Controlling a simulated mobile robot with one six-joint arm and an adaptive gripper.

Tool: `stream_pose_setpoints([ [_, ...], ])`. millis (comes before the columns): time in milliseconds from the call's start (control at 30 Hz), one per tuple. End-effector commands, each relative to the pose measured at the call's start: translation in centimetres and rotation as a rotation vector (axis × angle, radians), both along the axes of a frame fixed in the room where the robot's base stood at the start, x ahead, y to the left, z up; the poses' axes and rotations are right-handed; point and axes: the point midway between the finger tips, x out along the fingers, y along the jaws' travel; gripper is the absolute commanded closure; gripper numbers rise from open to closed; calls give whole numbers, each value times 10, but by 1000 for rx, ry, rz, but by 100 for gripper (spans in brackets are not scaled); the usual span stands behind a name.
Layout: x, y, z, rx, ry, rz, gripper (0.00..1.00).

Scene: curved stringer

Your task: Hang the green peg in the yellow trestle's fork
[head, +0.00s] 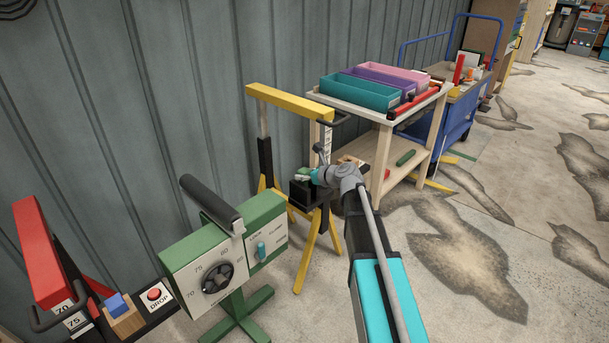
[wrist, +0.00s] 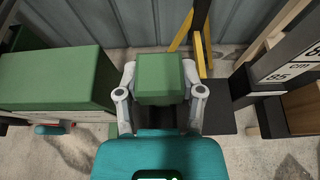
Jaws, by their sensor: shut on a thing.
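The yellow trestle (head: 290,103) stands against the wall, with a yellow top bar, black post sleeves and splayed yellow legs. A dark U-shaped fork (head: 337,118) sticks out at its right end, above a white height scale, and looks empty. My gripper (head: 305,174) is in front of the trestle, below the bar and fork. In the wrist view my gripper (wrist: 160,95) is shut on the green peg (wrist: 160,78), seen as a blocky green end between the two grey fingers. The peg's far end is hidden. In the head view the peg is too small to make out clearly.
A green stand (head: 225,255) with a dial and black roller is close left of my gripper; its green box (wrist: 58,78) fills the wrist view's left. A red trestle (head: 42,255) stands far left. Open floor lies right.

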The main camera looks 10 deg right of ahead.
Motion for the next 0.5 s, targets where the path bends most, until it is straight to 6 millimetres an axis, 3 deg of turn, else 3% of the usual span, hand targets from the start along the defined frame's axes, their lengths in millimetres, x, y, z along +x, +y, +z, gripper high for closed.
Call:
stream_pose_setpoints([
  [500,0,0,-10,0,0,0,92],
])
